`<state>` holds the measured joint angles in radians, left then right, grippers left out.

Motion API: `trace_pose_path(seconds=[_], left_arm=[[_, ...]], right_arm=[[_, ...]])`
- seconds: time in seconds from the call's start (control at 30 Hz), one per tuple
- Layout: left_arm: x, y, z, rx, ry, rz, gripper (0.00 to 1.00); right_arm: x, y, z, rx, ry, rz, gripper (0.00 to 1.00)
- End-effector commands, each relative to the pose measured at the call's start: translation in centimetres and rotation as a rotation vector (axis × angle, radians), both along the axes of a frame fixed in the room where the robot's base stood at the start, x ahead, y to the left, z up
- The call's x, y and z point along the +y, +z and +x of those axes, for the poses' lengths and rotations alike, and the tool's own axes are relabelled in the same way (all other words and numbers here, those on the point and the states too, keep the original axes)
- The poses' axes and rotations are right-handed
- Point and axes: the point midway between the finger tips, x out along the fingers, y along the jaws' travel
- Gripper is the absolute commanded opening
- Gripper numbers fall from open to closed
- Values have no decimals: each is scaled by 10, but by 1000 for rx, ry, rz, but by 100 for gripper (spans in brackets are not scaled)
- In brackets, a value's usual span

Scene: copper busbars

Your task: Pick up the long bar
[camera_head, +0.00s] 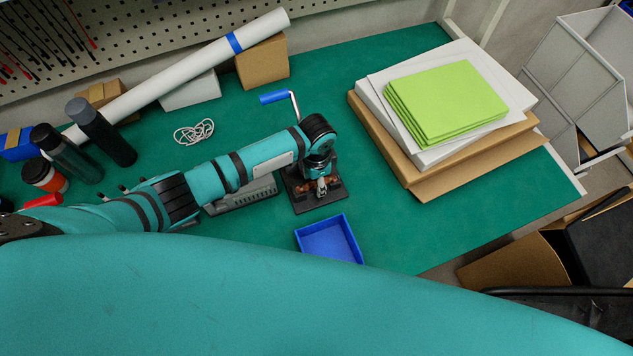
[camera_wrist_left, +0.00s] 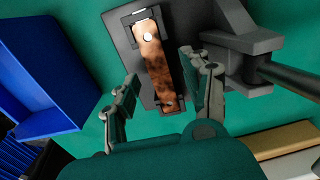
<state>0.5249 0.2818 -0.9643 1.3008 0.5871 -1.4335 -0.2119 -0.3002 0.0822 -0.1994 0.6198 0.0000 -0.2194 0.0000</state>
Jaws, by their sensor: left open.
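The long bar (camera_wrist_left: 153,62) is a flat copper strip with a bright round hole or stud near its far end. In the left wrist view it lies in a dark holder (camera_wrist_left: 118,30) on the green bench. My left gripper (camera_wrist_left: 158,103) is open, with one finger on each side of the bar's near end. I cannot tell whether the fingers touch it. In the head view the left gripper (camera_head: 322,188) points down over the dark base (camera_head: 326,203), and little copper shows around it. The right gripper is not in view.
A blue tray (camera_head: 329,239) stands close in front of the dark base. A lever with a blue handle (camera_head: 274,97) rises behind it. Boxes with green pads (camera_head: 446,101) stand to the right. Bottles (camera_head: 101,130) stand to the left. Green bench top is clear between base and boxes.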

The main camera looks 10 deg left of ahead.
Motion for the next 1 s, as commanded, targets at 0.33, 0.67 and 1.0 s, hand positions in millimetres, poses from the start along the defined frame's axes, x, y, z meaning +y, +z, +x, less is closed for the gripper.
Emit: trace_pose_path(seconds=[0.33, 0.67, 1.0], left_arm=[[0, 0, 0, 0, 0, 0, 22], [0, 0, 0, 0, 0, 0, 0], [0, 8, 1, -3, -1, -1, 0]], right_arm=[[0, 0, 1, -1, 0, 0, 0], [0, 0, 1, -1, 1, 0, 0], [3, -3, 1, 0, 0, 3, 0]])
